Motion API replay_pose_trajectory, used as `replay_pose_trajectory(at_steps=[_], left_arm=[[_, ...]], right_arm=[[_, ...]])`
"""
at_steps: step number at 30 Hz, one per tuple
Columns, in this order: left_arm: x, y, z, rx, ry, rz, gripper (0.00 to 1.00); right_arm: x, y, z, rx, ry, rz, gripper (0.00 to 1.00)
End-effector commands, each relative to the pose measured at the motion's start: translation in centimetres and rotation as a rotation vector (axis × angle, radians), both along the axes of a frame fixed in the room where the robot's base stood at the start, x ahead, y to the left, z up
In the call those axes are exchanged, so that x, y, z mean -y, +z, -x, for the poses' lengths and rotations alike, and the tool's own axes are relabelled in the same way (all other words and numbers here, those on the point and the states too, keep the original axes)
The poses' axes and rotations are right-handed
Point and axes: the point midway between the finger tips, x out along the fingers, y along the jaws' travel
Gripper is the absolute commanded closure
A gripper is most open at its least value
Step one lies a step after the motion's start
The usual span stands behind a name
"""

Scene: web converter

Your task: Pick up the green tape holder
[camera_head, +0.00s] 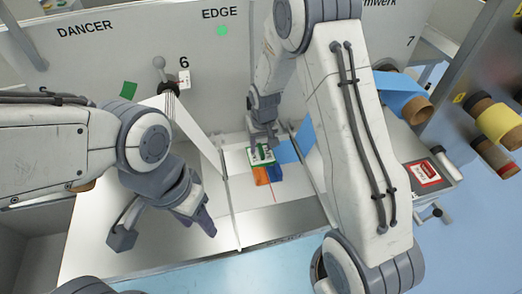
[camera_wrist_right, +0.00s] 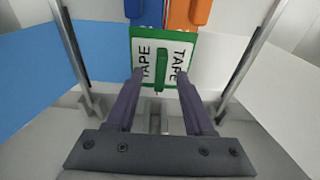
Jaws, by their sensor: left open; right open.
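The green tape holder (camera_head: 261,157), a green-framed white plate marked TAPE, is in the middle of the machine bay in the head view. In the right wrist view the green tape holder (camera_wrist_right: 149,45) is straight ahead, with a green bar at its lower middle. My right gripper (camera_head: 262,142) is open and empty at the holder. Its two fingers (camera_wrist_right: 161,75) reach the plate's lower edge, one on each side of the green bar; contact cannot be told. My left gripper (camera_head: 204,217) is open and empty, apart from the holder at lower left.
A blue holder (camera_head: 276,172) and an orange holder (camera_head: 261,176) sit right beside the green one. Metal rails flank the bay, and a blue sheet (camera_head: 288,152) lies to its right. Rolls (camera_head: 498,122) are at the far right.

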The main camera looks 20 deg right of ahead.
Motion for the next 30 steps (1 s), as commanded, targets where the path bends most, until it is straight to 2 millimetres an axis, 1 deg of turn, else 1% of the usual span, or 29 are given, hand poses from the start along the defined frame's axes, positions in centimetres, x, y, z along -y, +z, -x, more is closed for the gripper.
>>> replay_pose_trajectory(at_steps=[1,4,11,12,14,15,16,26,30], left_arm=[[0.0,0.3,0.0,0.0,0.0,0.0,0.5],[0.0,0.41,0.0,0.0,0.0,0.0,0.5],[0.0,0.35,0.0,0.0,0.0,0.0,0.5],[0.01,0.34,0.0,0.0,0.0,0.0,0.5],[0.0,0.34,0.01,0.0,0.0,0.0,0.5],[0.01,0.34,0.0,0.0,0.0,0.0,0.5],[0.0,0.34,0.0,0.0,0.0,0.0,0.5],[-0.01,0.32,0.0,0.0,0.0,0.0,0.5],[0.0,0.08,0.01,0.0,0.0,0.0,0.5]], right_arm=[[0.01,-0.54,-0.01,-0.003,0.0,0.0,0.47],[0.0,-1.26,-0.13,-0.001,0.0,0.0,0.47],[-0.02,-1.49,-0.19,0.001,0.001,0.0,0.47],[-0.02,-1.48,-0.19,0.001,0.001,0.0,0.55],[-0.02,-1.47,-0.19,0.001,0.001,0.0,0.78],[-0.02,-1.47,-0.19,0.001,0.001,0.0,0.93],[-0.02,-1.47,-0.19,0.001,0.001,0.0,1.0],[-0.03,-1.4,-0.19,0.001,0.001,0.0,1.0],[-0.03,-0.91,-0.24,0.002,0.001,0.0,1.0]])
